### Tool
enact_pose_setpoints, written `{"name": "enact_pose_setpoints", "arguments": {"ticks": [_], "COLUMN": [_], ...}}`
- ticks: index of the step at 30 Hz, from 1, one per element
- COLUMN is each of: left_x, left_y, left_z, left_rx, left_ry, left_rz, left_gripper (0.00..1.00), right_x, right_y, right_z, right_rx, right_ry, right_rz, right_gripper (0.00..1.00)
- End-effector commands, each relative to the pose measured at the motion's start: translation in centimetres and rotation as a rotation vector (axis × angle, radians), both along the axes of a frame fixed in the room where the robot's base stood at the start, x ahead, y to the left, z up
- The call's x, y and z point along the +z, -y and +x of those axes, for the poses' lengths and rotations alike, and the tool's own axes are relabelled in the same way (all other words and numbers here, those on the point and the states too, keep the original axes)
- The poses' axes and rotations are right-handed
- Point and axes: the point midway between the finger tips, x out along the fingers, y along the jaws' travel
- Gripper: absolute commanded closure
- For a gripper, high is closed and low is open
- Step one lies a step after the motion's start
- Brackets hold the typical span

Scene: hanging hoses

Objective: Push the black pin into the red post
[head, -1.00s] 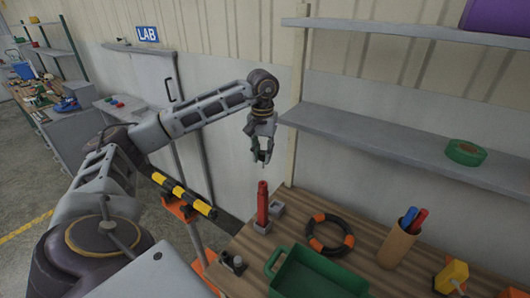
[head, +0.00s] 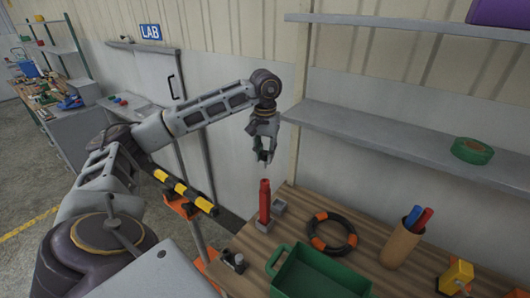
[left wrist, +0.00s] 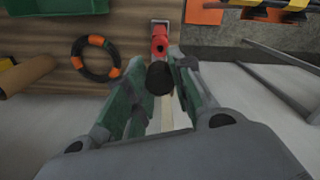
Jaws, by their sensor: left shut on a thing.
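The red post (head: 264,203) stands upright in a grey block near the left end of the wooden bench. It also shows in the left wrist view (left wrist: 159,44), its top with a dark hole facing the camera. My left gripper (head: 265,160) points down above the post, with a small gap between them. It is shut on the black pin (left wrist: 160,78), which shows as a dark round end between the green-sided fingers in the left wrist view. In the head view the pin is too small to make out clearly. My right gripper is in no view.
A black and orange ring (head: 332,232) lies right of the post. A green bin (head: 318,275) and a cup (head: 399,246) with pens stand nearer and farther right. A yellow-black striped bar (head: 187,193) is left of the bench. A grey shelf (head: 390,138) hangs behind.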

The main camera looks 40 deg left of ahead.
Motion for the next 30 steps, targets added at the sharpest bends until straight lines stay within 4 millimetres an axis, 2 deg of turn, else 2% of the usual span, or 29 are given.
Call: {"name": "enact_pose_setpoints", "arguments": {"ticks": [18, 30], "left_x": [-3.9, -4.7], "left_y": [0.0, 0.0], "left_z": [0.0, 0.0], "left_rx": [0.000, 0.000], "left_ry": [0.000, 0.000], "left_rz": [0.001, 0.000], "left_gripper": [1.00, 1.00], "right_x": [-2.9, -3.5], "right_y": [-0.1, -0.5], "right_z": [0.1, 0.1], "right_rx": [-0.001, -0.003], "right_ry": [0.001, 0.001], "right_rz": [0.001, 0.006], "right_gripper": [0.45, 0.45]}}
